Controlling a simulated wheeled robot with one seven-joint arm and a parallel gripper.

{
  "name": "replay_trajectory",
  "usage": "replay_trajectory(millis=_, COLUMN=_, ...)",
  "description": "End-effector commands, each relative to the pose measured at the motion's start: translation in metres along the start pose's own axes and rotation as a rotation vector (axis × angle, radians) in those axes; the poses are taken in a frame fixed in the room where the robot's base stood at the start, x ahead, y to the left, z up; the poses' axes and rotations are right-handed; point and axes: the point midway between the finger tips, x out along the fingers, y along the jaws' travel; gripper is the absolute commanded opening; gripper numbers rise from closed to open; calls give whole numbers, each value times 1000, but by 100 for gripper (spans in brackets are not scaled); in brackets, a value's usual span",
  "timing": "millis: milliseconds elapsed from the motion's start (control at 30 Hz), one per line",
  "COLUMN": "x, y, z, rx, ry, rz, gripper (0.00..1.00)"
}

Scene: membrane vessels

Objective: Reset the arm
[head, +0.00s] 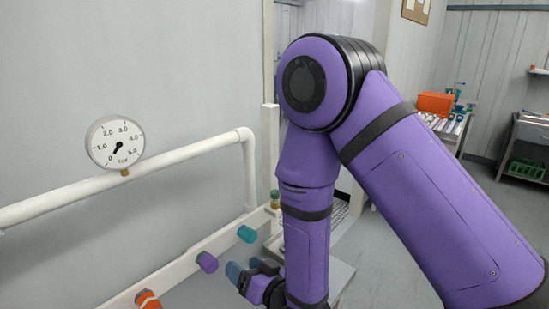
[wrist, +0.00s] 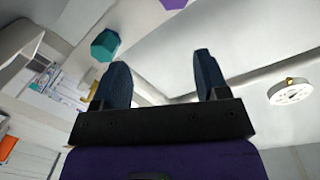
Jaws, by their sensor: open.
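My purple arm (head: 400,180) is bent at a high elbow, with its forearm hanging down in the head view. My gripper (head: 238,272) is low in front of the white rail with coloured knobs. In the wrist view my gripper (wrist: 160,82) shows two blue fingers standing apart with nothing between them. A teal knob (wrist: 105,45) appears beyond the left finger, and a purple knob (wrist: 173,3) is at the top edge. In the head view the teal knob (head: 247,234) and purple knob (head: 207,262) are on the rail just behind the gripper, apart from the fingers.
A white pipe (head: 190,155) runs along the wall with a round gauge (head: 115,142) on it. An orange knob (head: 148,300) is at the lower left, and a green-topped fitting (head: 275,198) is by the arm. Shelves with an orange box (head: 435,103) stand far right. Open floor lies at right.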

Motion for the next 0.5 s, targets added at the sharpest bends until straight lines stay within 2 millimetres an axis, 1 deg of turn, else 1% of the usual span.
replay_trajectory(millis=33, x=3, y=5, z=-20, rx=-15, ry=-5, rz=28, gripper=68)
replay_trajectory(millis=167, x=4, y=19, z=-60, rx=-51, ry=-51, rz=108, gripper=68)
replay_trajectory(millis=267, x=0, y=30, z=-90, rx=-75, ry=-88, rz=168, gripper=68)
replay_trajectory(millis=300, x=-3, y=34, z=-102, rx=-83, ry=-102, rz=193, gripper=68)
replay_trajectory(millis=367, x=-8, y=40, z=-120, rx=-96, ry=-125, rz=230, gripper=68)
replay_trajectory(millis=500, x=-27, y=54, z=-160, rx=-118, ry=-180, rz=315, gripper=68)
